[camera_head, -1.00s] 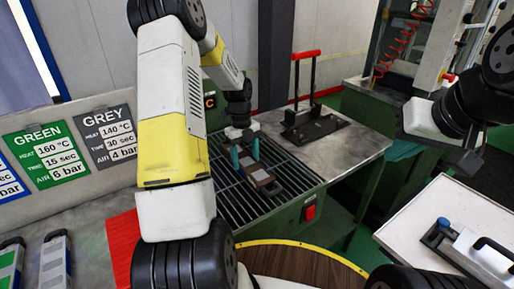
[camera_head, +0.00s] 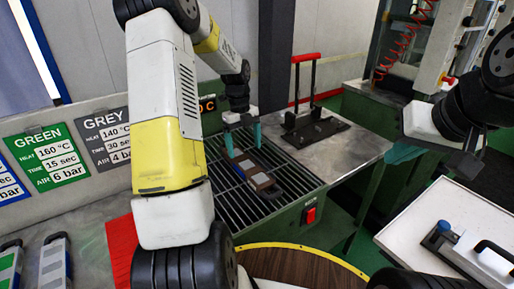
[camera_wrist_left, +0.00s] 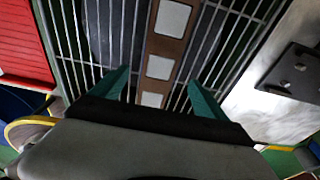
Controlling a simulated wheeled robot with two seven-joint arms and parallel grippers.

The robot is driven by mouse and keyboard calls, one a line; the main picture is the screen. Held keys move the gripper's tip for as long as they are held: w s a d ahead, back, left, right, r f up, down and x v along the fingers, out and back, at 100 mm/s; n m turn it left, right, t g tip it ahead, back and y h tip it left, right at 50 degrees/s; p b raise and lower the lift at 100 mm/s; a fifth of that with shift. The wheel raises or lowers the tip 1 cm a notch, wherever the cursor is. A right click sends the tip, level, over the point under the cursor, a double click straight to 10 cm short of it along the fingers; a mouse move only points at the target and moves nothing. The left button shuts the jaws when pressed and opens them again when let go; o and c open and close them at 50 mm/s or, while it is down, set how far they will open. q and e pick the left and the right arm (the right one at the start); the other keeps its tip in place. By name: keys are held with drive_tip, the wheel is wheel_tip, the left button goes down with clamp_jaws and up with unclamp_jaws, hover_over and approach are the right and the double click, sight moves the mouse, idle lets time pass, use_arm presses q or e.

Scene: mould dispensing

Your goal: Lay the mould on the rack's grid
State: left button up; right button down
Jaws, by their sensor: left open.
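The mould (camera_head: 262,181) lies on the rack's grid (camera_head: 222,188), a dark block with a brown strip and pale squares on top. In the left wrist view the brown strip (camera_wrist_left: 165,45) with its pale squares runs lengthwise over the bars, its near end partly hidden behind my gripper. My left gripper (camera_head: 243,139) is open above the far end of the mould, its teal fingers (camera_wrist_left: 160,100) on either side of the strip and holding nothing. My right gripper (camera_head: 403,152) hangs at the right; its fingers are mostly hidden.
A black plate with a red-handled frame (camera_head: 315,128) stands on the bench behind the rack. A red ribbed mat (camera_head: 120,250) lies left of the rack. Another tool with a blue knob (camera_head: 443,228) lies on the white table (camera_head: 405,235). More moulds (camera_head: 54,262) stand at lower left.

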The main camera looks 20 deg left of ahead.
use_arm(q)
drive_tip(key=s+d+r+n+t, duration=0.1)
drive_tip(key=s+r+n, duration=0.15)
drive_tip(key=r, duration=0.35)
drive_tip(key=s+d+r+n+t, duration=0.1)
drive_tip(key=r+n, duration=0.2)
drive_tip(key=r, duration=0.4)
drive_tip(key=s+d+r+n+t, duration=0.1)
drive_tip(key=s+d+r+n, duration=0.1)
drive_tip(key=s+n, duration=0.4)
drive_tip(key=s+d+r+n+t, duration=0.2)
drive_tip(key=s+r+n, duration=0.1)
drive_tip(key=s+n, duration=0.4)
drive_tip(key=s+d+r+n+t, duration=0.2)
drive_tip(key=s+n, duration=0.5)
drive_tip(key=shift+s+d+r+h, duration=0.35)
drive_tip(key=shift+s+d+h, duration=0.05)
